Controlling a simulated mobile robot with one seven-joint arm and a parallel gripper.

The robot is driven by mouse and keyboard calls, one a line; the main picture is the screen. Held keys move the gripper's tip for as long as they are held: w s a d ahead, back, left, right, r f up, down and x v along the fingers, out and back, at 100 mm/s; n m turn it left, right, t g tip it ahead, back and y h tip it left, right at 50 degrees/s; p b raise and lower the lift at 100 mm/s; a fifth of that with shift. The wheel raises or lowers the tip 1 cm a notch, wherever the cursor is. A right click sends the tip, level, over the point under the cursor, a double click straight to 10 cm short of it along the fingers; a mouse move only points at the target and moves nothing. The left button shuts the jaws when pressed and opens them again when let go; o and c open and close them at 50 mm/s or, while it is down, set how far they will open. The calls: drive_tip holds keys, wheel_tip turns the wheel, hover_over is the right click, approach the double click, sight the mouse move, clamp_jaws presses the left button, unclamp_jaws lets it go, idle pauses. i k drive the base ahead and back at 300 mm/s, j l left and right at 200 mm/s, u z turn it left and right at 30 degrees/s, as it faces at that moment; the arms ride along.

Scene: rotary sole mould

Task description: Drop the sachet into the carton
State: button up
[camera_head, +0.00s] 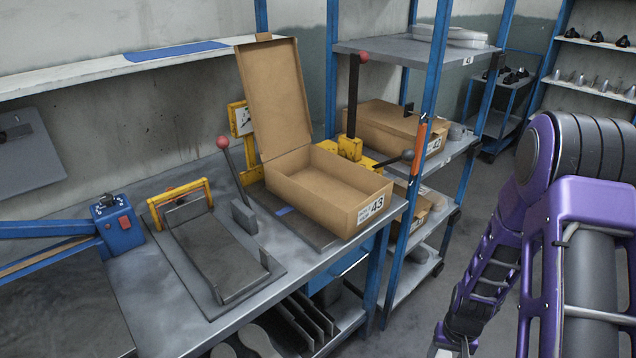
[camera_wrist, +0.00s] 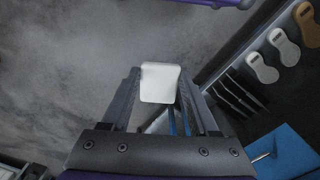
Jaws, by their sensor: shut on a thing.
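The carton (camera_head: 338,214) is a brown cardboard box with a "43" label. It stands open on the workbench with its lid raised at the back, and its visible inside looks empty. The sachet (camera_wrist: 160,82) is a small white rounded piece in the wrist view. My gripper (camera_wrist: 160,100) is shut on it, with part of the sachet showing past the fingertips. Grey floor shows beneath it. In the head view my arm reaches down on the right, apart from the carton; the sachet cannot be seen there.
The workbench (camera_head: 181,334) carries a press fixture (camera_head: 215,250) with a yellow frame and a red-knobbed lever left of the carton. A blue-post rack (camera_head: 430,55) with another carton (camera_head: 385,130) stands behind.

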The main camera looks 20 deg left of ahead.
sight(331, 197)
drive_tip(key=i+l, duration=0.3)
drive_tip(key=l, duration=0.15)
drive_tip(key=i+l, duration=0.6)
drive_tip(key=l, duration=0.25)
drive_tip(key=i+l+u, duration=0.25)
drive_tip(key=l+u, duration=0.25)
drive_tip(key=j+u, duration=0.1)
drive_tip(key=u, duration=1.05)
